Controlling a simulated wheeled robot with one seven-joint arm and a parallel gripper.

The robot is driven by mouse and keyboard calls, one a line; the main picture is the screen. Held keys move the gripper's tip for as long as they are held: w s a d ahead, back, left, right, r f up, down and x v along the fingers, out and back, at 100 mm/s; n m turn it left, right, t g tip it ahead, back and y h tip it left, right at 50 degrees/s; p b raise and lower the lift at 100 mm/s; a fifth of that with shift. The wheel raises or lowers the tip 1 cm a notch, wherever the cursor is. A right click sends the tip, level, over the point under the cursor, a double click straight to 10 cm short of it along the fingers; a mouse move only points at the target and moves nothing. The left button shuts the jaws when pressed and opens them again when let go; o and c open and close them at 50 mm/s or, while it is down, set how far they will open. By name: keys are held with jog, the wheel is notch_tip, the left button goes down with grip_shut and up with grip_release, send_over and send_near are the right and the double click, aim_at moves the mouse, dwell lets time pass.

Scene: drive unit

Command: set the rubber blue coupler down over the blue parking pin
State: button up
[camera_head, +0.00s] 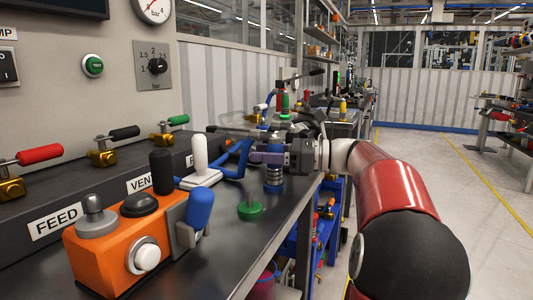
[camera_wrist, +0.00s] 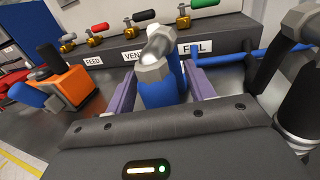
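The blue coupler (camera_head: 274,178) hangs below my gripper (camera_head: 274,158) in the head view, near the bench's right edge. In the wrist view the coupler (camera_wrist: 160,88) sits between the two purple fingers of my gripper (camera_wrist: 163,92), with a grey hex collar and pale elbow on top. The fingers appear shut on it. I cannot make out a blue parking pin; the coupler or gripper may hide it. Whether the coupler touches anything below is unclear.
An orange box (camera_head: 118,258) with knobs stands at the front left, beside a blue-capped handle (camera_head: 200,208). A white upright handle (camera_head: 200,153) and a blue tube (camera_head: 233,168) are left of my gripper. Coloured valves (camera_head: 113,135) line the back ledge. Bare bench lies in front.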

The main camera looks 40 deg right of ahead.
jog(key=shift+v, duration=3.95)
